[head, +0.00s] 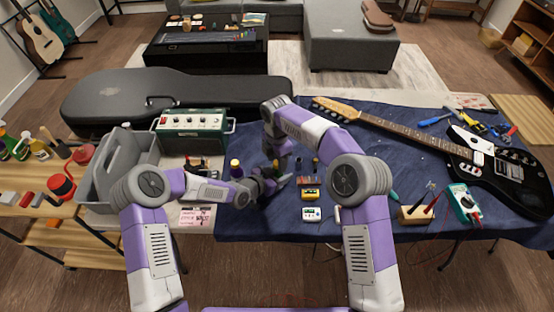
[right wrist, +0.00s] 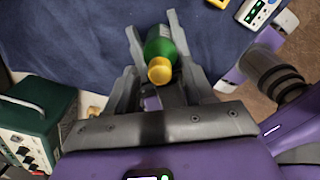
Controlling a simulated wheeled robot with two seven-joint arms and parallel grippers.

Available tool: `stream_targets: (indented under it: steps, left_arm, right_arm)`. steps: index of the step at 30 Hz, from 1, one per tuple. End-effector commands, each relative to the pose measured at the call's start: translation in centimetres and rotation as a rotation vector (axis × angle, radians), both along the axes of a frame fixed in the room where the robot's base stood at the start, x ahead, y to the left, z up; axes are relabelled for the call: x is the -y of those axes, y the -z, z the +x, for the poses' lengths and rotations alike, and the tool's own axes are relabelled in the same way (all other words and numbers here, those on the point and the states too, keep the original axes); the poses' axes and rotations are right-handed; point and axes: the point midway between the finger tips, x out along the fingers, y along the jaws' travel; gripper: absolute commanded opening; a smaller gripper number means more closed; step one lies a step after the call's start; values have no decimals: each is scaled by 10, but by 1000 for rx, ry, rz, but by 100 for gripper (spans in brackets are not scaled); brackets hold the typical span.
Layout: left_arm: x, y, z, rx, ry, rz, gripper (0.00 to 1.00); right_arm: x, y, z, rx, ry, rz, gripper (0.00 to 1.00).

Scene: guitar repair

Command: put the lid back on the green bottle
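The green bottle (right wrist: 159,44) lies between the fingers of my right gripper (right wrist: 160,45) in the right wrist view, with the fingers close against its sides. A round yellow top (right wrist: 160,71) shows at the bottle's near end; I cannot tell how firmly it sits. In the head view my right gripper (head: 280,180) is low over the blue cloth, and the bottle in it is hard to make out. My left gripper (head: 252,186) is close beside it on the left; its fingers are too small and overlapped to read. A small yellow-topped item (head: 235,164) shows just behind the left gripper.
A green amplifier (head: 191,131) and a grey tote (head: 122,165) stand to the left. Small meters (head: 312,214) lie to the right of the grippers, with small dark bottles (head: 315,164) behind them. An electric guitar (head: 490,165) lies at the right. Bare blue cloth (head: 365,145) lies between.

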Motion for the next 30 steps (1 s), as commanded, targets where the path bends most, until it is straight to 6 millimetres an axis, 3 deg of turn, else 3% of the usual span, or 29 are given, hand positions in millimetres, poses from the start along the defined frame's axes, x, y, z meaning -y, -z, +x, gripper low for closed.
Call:
stream_targets:
  steps: [7,18,30]
  left_arm:
    - [0,0,0,1,0,-1,0]
    - [0,0,0,1,0,-1,0]
    - [0,0,0,1,0,-1,0]
  right_arm:
    - [0,-3,0,1,-1,1,53]
    - [0,-44,0,0,-1,0,53]
    - [0,-46,0,-2,-8,-3,48]
